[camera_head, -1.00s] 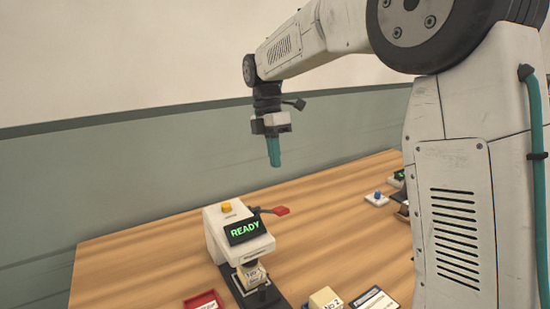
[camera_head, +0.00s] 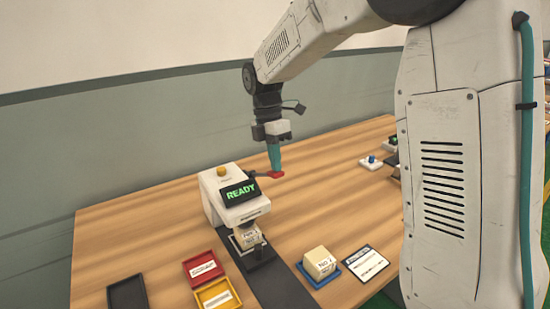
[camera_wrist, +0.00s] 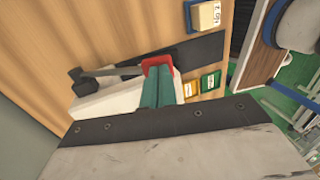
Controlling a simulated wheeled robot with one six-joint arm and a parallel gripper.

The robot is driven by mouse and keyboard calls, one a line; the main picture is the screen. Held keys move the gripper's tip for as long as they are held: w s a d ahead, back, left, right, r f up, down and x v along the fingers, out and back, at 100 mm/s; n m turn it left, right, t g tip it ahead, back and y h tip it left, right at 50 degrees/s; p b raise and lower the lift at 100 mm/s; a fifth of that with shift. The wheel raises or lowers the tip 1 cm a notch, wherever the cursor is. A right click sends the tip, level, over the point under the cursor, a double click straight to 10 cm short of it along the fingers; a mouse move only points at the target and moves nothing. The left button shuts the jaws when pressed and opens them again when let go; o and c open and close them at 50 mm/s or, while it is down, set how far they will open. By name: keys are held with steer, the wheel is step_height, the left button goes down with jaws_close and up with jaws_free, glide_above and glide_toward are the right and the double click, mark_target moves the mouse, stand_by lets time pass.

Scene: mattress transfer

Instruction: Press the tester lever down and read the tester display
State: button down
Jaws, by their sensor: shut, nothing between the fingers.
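The white tester (camera_head: 232,200) stands on the wooden table, its display (camera_head: 241,192) reading "READY" in green. A yellow button sits on its top. Its lever ends in a red paddle (camera_head: 276,174) on the right side, also seen in the wrist view (camera_wrist: 157,62). A sample block marked "No" (camera_head: 247,238) sits in the tester's lower slot. My gripper (camera_head: 274,166) is shut and empty, pointing down, with its teal fingertips right at the red paddle. In the wrist view the fingers (camera_wrist: 160,80) overlap the paddle's edge; I cannot tell whether they touch it.
Red (camera_head: 203,268), yellow (camera_head: 217,295) and black (camera_head: 127,294) trays lie at the front left. Another block (camera_head: 319,262) sits in a blue tray, beside a white card (camera_head: 366,262). A blue-knobbed box (camera_head: 371,162) stands at the back right. The table behind the tester is clear.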

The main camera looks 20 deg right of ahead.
steer(key=shift+s+f, duration=0.1)
steer(key=shift+s+d+f+t, duration=0.1)
steer(key=shift+s+f+t, duration=0.3)
steer(key=s+f+t, duration=0.2)
steer(key=s+f, duration=0.2)
steer(key=f, duration=0.8)
steer(key=shift+s+d+f+y, duration=0.2)
steer(key=shift+d+y, duration=0.1)
steer(key=shift+d, duration=0.1)
steer(key=shift+r, duration=0.15)
steer(key=s+r, duration=0.2)
steer(key=r, duration=0.4)
steer(key=s+d+r, duration=0.1)
steer(key=s+r, duration=0.2)
steer(key=r, duration=0.4)
steer(key=shift+s+r, duration=0.15)
steer(key=shift+s, duration=0.1)
steer(key=shift+d, duration=0.1)
